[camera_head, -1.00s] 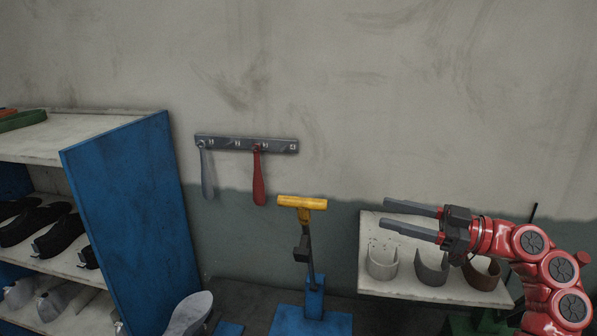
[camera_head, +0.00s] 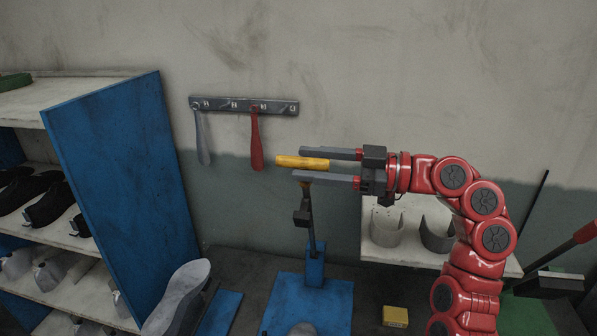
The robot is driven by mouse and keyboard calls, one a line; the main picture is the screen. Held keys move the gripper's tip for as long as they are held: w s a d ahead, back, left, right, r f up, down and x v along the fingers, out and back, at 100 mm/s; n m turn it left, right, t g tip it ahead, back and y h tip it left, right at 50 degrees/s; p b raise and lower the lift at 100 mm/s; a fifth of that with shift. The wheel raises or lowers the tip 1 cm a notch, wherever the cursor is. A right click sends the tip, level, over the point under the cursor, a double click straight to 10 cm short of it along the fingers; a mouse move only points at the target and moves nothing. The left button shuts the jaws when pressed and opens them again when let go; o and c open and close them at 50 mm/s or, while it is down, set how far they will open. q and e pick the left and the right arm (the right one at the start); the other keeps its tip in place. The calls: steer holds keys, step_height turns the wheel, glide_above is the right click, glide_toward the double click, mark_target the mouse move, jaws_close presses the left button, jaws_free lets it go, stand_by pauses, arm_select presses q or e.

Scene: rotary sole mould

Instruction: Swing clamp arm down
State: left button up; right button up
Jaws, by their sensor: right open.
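The clamp arm stands upright on a blue base (camera_head: 312,293), with a yellow crossbar handle (camera_head: 298,161) on top of a dark lever (camera_head: 311,225). My right gripper (camera_head: 315,166) comes in from the right at the height of the handle. Its two grey fingers are apart, one above and one below the yellow bar in the picture, and cover part of it. I cannot tell whether they touch it. A grey shoe sole or last (camera_head: 177,299) stands left of the base. My left gripper is not in view.
A blue-sided shelf (camera_head: 120,185) with shoes stands at the left. A wall rack (camera_head: 245,105) holds a grey and a red tool. A pale shelf (camera_head: 400,253) with curved pieces is behind my right arm. A yellow box (camera_head: 395,316) lies on the floor or table.

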steer(key=shift+w+a+f+b, duration=0.1)
steer(key=shift+w+a+b, duration=0.1)
steer(key=shift+a, duration=0.45)
steer(key=shift+w+a+b, duration=0.1)
steer(key=shift+w+a, duration=0.05)
steer(key=shift+a, duration=0.5)
steer(key=shift+s, duration=0.1)
steer(key=shift+c, duration=0.8)
jaws_close()
